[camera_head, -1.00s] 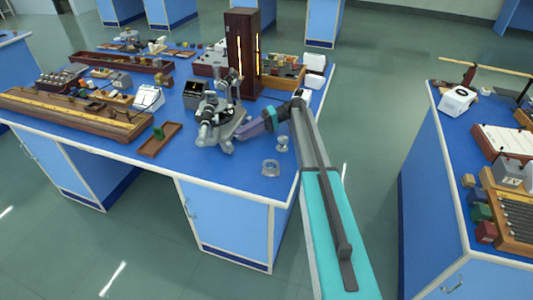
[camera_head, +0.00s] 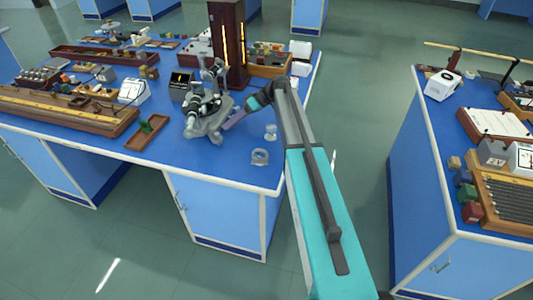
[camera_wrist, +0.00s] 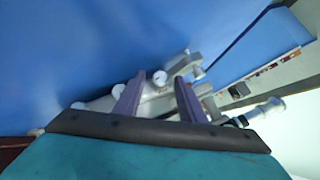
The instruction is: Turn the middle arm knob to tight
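The grey spectrometer (camera_head: 207,122) stands on the blue bench near its right front part. My gripper (camera_head: 230,121) reaches it from the right, low beside its base, with purple fingers. In the wrist view my gripper (camera_wrist: 157,100) is open, its two fingers apart. Grey spectrometer parts (camera_wrist: 153,107) show between and beyond the fingers. A small pale round knob (camera_wrist: 160,77) shows in the gap, past the fingertips. Other pale knobs (camera_wrist: 117,90) lie to its left. I cannot tell which is the middle arm knob, or whether any finger touches the spectrometer.
A clear ring-shaped piece (camera_head: 260,157) and a small glass piece (camera_head: 270,132) stand near my arm. A dark lamp tower (camera_head: 228,45) rises behind the spectrometer. A wooden tray (camera_head: 147,132) lies to its left. A second bench (camera_head: 425,190) is across the aisle.

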